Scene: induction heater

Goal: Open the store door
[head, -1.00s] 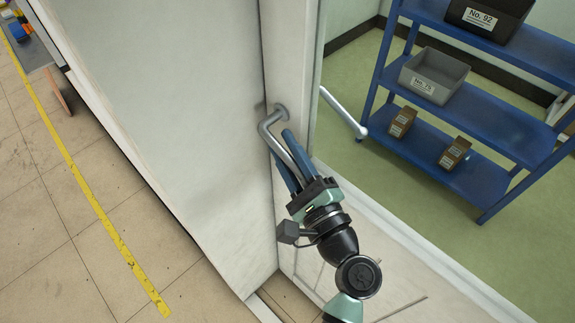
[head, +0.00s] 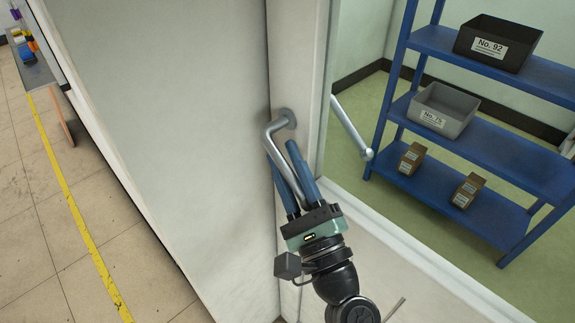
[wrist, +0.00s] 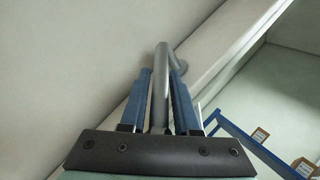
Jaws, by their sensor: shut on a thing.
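The store door is a pale framed door with a glass panel; its frame (head: 296,75) runs down the middle of the head view. A silver lever handle (head: 271,131) is mounted on this frame and bends downward. My gripper (head: 281,151) is shut on the handle, with a blue finger on each side of its bar. In the wrist view the handle (wrist: 160,85) runs between the two blue fingers. A second silver handle bar (head: 352,128) shows through the glass on the far side. I cannot tell from the frames whether the door stands slightly ajar.
A pale wall (head: 180,110) stands directly left of the door. Behind the glass, a blue shelf (head: 490,125) holds grey and black bins and small brown boxes on a green floor. A tiled floor with a yellow line (head: 75,215) lies at the far left.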

